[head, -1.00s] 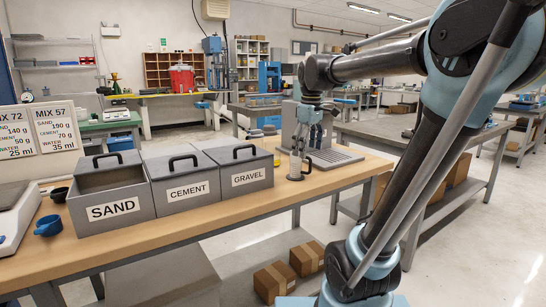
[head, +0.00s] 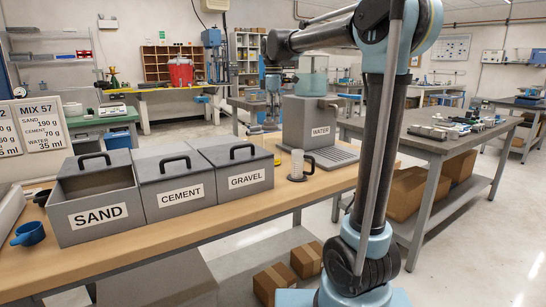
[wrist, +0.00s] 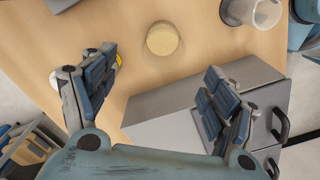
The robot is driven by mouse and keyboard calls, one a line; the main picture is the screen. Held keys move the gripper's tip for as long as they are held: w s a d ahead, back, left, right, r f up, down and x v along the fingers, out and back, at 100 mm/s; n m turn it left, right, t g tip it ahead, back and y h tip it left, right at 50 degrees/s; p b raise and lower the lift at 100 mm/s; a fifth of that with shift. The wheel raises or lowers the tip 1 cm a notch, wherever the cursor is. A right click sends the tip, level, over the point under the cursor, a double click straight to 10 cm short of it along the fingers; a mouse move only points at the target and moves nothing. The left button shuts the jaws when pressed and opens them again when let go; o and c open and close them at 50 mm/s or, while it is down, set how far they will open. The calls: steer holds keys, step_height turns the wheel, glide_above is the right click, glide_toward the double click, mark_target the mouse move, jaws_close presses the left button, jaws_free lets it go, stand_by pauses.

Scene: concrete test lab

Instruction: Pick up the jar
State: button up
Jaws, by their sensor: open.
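A round, pale yellow-topped thing (wrist: 162,39), which I take to be the jar, stands on the wooden bench in the wrist view, seen from above. It is beyond the fingertips, between their lines and apart from both. In the head view only a bit of yellow (head: 277,160) shows past the gravel bin's right end; I cannot tell if it is the jar. My gripper (wrist: 160,62) is open and empty, fingers spread wide. In the head view my gripper (head: 273,98) hangs above the far side of the bench, small and partly unclear.
The gravel bin (head: 246,182) stands close by; its grey body (wrist: 190,105) lies under the right finger in the wrist view. A clear vessel (head: 297,164) stands right of it, before the water dispenser (head: 318,118). Cement (head: 180,197) and sand (head: 98,216) bins stand left.

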mark_target(273, 151)
steer(key=shift+s+a+f, duration=0.1)
steer(key=shift+s+f, duration=0.05)
steer(key=shift+f, duration=3.5)
steer(key=shift+s+f, duration=0.1)
steer(key=shift+f, duration=3.5)
steer(key=c, duration=1.4)
steer(key=shift+r, duration=0.1)
steer(key=shift+c, duration=0.2)
